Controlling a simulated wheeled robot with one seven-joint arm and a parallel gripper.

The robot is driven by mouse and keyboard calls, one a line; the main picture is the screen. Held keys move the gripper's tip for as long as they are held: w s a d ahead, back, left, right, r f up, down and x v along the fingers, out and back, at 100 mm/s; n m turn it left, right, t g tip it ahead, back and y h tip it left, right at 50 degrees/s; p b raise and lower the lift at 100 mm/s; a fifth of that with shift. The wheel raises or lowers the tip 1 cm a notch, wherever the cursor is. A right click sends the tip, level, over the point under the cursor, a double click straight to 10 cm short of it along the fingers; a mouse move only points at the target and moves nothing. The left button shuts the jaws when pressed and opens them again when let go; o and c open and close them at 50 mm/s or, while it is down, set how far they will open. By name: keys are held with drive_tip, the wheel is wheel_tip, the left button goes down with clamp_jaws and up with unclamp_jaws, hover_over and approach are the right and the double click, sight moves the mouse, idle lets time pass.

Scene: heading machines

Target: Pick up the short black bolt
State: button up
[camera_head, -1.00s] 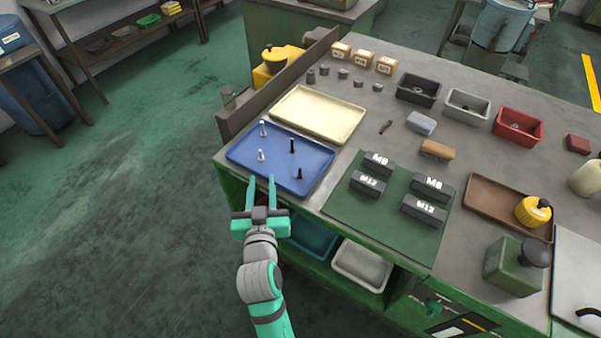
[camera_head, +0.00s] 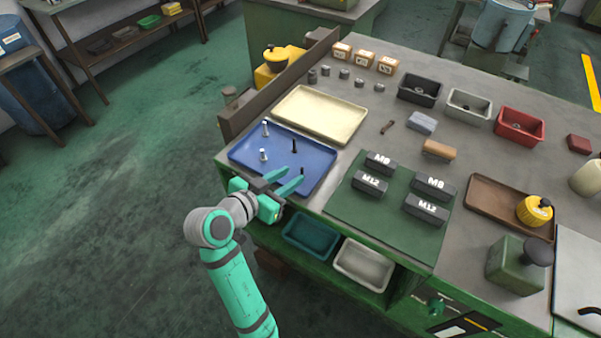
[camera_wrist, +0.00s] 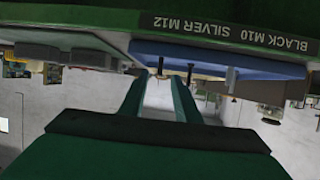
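The blue tray (camera_head: 325,160) holds two silver bolts (camera_head: 265,128) (camera_head: 263,155) and two black bolts, all standing upright. The farther black bolt (camera_head: 294,146) looks taller. The nearer, short black bolt (camera_head: 302,171) is partly hidden by my gripper's fingers. My gripper (camera_head: 292,178) is open and empty at the tray's near edge, fingers pointing toward the short bolt. The wrist view is upside down. There, the tray (camera_wrist: 215,58) is at the top, and a dark bolt (camera_wrist: 160,66) shows between the fingertips (camera_wrist: 160,78), apart from them.
A cream tray (camera_head: 322,112) lies behind the blue tray, with a raised brown board (camera_head: 270,90) along the left bench edge. A green mat (camera_head: 375,222) with labelled dark blocks (camera_head: 427,208) is to the right. Shelf bins (camera_head: 310,235) sit below the bench.

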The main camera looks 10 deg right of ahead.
sight(302, 171)
drive_tip(key=shift+x, duration=3.35)
drive_tip(key=shift+s+f, duration=0.1)
drive_tip(key=shift+f, duration=0.1)
clamp_jaws()
